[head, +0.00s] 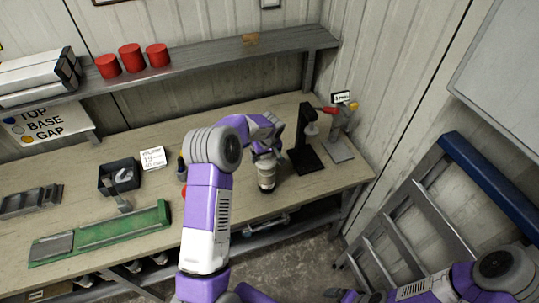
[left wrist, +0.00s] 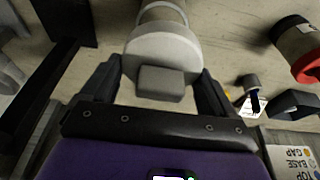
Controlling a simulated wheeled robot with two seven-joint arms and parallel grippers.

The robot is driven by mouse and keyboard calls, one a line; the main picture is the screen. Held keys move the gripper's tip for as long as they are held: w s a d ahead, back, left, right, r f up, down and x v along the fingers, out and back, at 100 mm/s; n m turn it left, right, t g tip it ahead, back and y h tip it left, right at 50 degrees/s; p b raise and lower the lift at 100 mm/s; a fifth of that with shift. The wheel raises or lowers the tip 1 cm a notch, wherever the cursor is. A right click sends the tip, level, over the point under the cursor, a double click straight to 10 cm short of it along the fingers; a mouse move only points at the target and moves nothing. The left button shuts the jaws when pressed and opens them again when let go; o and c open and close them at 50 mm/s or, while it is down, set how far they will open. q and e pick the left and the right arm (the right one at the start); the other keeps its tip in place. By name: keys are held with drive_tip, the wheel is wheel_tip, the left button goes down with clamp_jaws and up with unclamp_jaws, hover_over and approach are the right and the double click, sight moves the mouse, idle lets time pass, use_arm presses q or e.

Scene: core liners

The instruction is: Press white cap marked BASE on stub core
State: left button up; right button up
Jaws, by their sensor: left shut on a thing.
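My left gripper (head: 265,155) is over the right part of the bench, above a pale upright cylinder, the stub core (head: 266,172), which has a dark lower end. In the left wrist view the fingers (left wrist: 161,78) are closed around a round white cap (left wrist: 160,50) with a grey block on its face. The core (left wrist: 162,14) shows just beyond the cap, in line with it. I cannot tell whether the cap is fully seated. No BASE mark is readable on it. My right gripper is out of view.
A black stand (head: 305,155) is close to the right of the gripper. A green trough (head: 105,235), a dark bin (head: 118,176) and a small white card (head: 153,158) are to the left. A shelf with red cylinders (head: 131,57) runs behind. A ladder (head: 420,215) leans at right.

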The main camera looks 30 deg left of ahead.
use_arm(q)
drive_tip(key=shift+d+f+b, duration=0.1)
drive_tip(key=shift+f+b, duration=1.55)
drive_tip(key=shift+b, duration=0.75)
drive_tip(key=shift+w+f+p, duration=0.1)
drive_tip(key=shift+f+p, duration=0.25)
drive_tip(key=shift+f, duration=0.3)
drive_tip(key=shift+p, duration=1.6)
drive_tip(key=shift+f, duration=1.2)
drive_tip(key=o, duration=0.7)
